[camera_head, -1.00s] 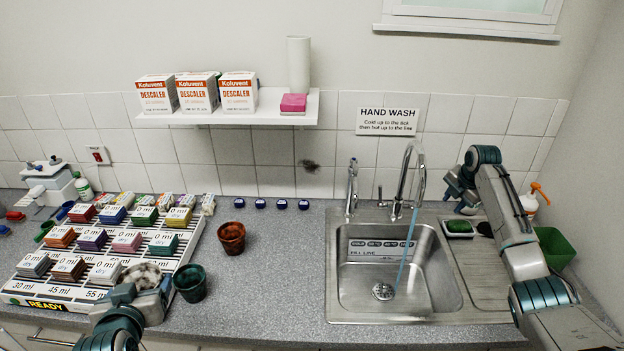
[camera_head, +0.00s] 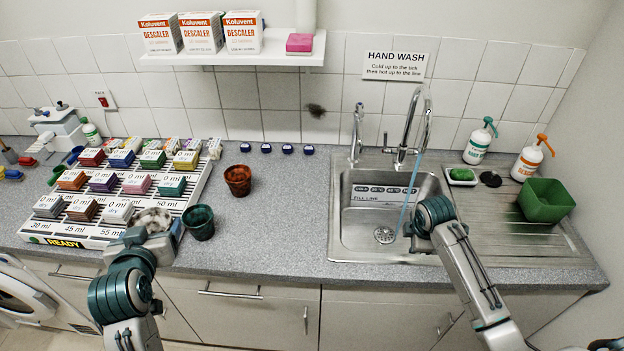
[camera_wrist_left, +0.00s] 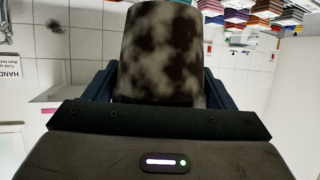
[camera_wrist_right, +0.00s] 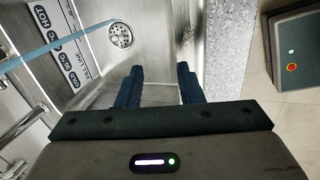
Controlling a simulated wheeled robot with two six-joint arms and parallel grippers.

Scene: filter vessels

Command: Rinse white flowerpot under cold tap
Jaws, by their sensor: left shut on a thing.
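The white flowerpot (camera_head: 152,219), blotched with dark stains, is held by my left gripper (camera_head: 152,232) at the front right corner of the card rack. The left wrist view shows the pot (camera_wrist_left: 160,50) between the shut fingers. The curved tap (camera_head: 424,100) stands behind the sink (camera_head: 350,235), and a blue stream (camera_head: 405,205) runs from it into the basin. My right gripper (camera_head: 416,236) is over the front right of the basin. In the right wrist view its fingers (camera_wrist_right: 160,85) are apart with nothing between them.
A brown pot (camera_head: 238,180) and a dark green pot (camera_head: 199,222) stand on the counter between rack (camera_head: 95,232) and sink. A green tub (camera_head: 546,201) and two pump bottles (camera_head: 479,142) stand right of the basin.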

